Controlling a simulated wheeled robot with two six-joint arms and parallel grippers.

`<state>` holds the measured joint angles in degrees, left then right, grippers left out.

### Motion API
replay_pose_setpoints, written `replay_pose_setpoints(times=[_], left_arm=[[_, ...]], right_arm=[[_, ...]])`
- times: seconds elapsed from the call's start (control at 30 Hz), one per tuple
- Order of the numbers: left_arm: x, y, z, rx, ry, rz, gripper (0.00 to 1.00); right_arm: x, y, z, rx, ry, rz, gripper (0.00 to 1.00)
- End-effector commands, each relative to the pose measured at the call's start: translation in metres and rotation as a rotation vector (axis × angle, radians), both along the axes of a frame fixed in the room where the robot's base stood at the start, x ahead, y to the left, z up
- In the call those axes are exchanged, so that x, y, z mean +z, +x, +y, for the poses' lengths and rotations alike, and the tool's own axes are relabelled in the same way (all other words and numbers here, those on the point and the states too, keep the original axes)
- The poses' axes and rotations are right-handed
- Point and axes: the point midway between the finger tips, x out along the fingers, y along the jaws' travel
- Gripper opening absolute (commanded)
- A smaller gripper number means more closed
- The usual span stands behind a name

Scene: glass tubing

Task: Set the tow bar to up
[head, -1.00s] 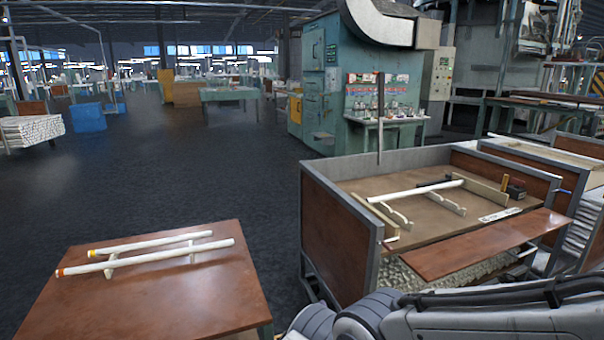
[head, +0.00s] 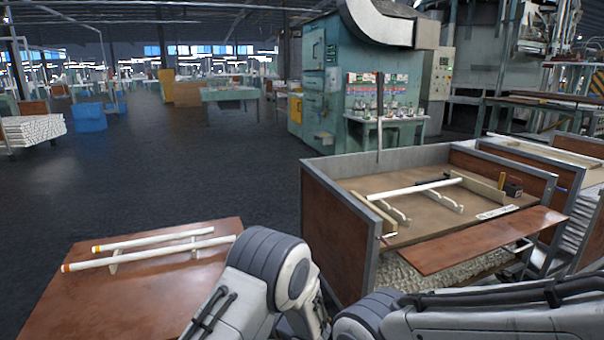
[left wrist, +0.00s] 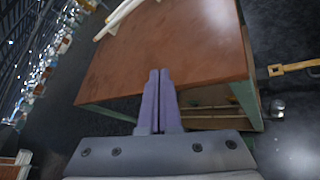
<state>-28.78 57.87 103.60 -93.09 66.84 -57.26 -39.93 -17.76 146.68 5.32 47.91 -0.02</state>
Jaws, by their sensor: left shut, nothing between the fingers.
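A yellow bar with a looped end (left wrist: 290,68) sticks out beside a green leg of the brown-topped table, at the right of the left wrist view. It may be the tow bar, but I cannot tell for sure. A dark upright post (head: 380,120) stands behind the far side of the wooden cart (head: 335,240) in the head view. My left gripper (left wrist: 160,72) is shut and empty, its purple fingers in front of the table's edge and apart from the yellow bar. My right gripper is out of view.
The brown-topped table (head: 60,315) carries two white tubes (head: 150,254) on supports. The cart holds another white tube (head: 415,187) on supports and has a brown board (head: 480,242) along its near side. Dark floor (head: 190,180) is open beyond the table.

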Motion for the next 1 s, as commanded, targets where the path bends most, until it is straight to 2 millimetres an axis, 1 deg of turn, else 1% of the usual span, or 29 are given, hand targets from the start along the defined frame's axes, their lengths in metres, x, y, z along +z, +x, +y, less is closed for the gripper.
replay_pose_setpoints(times=[0.03,0.07,0.1,0.17,0.2,0.27,0.3,0.4,0.5,0.6,0.73,0.9,0.93,1.0], left_arm=[[0.011,-0.020,0.026,0.150,-0.123,-0.030,0.00],[0.014,-0.035,0.039,0.248,-0.204,-0.051,0.00],[0.017,-0.056,0.053,0.386,-0.314,-0.087,0.00],[0.022,-0.089,0.067,0.597,-0.477,-0.156,0.00],[0.025,-0.111,0.073,0.741,-0.581,-0.212,0.00],[0.031,-0.140,0.075,0.958,-0.735,-0.308,0.00],[0.034,-0.158,0.074,1.100,-0.831,-0.377,0.00],[0.043,-0.189,0.065,1.414,-1.031,-0.551,0.00],[0.053,-0.206,0.056,1.659,-1.179,-0.707,0.00],[0.062,-0.216,0.049,1.859,-1.290,-0.847,0.00],[0.073,-0.223,0.044,2.081,-1.406,-1.016,0.00],[0.088,-0.228,0.043,2.336,-1.529,-1.234,0.00],[0.081,-0.229,0.038,2.345,-1.534,-1.232,0.00],[0.069,-0.233,0.025,2.317,-1.526,-1.174,0.00]], right_arm=[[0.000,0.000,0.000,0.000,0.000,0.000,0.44],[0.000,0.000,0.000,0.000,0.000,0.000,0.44],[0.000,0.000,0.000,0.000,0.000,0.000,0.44],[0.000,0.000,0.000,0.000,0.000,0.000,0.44],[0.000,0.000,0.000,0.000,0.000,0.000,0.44],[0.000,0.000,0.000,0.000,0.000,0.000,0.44],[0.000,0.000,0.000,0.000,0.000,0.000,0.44],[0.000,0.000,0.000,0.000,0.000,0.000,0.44],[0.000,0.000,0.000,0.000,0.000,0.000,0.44],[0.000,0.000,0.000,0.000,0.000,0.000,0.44],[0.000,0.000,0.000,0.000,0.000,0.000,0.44],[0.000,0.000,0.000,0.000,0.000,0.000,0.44],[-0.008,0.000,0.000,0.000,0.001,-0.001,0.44],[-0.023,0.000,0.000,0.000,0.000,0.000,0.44]])
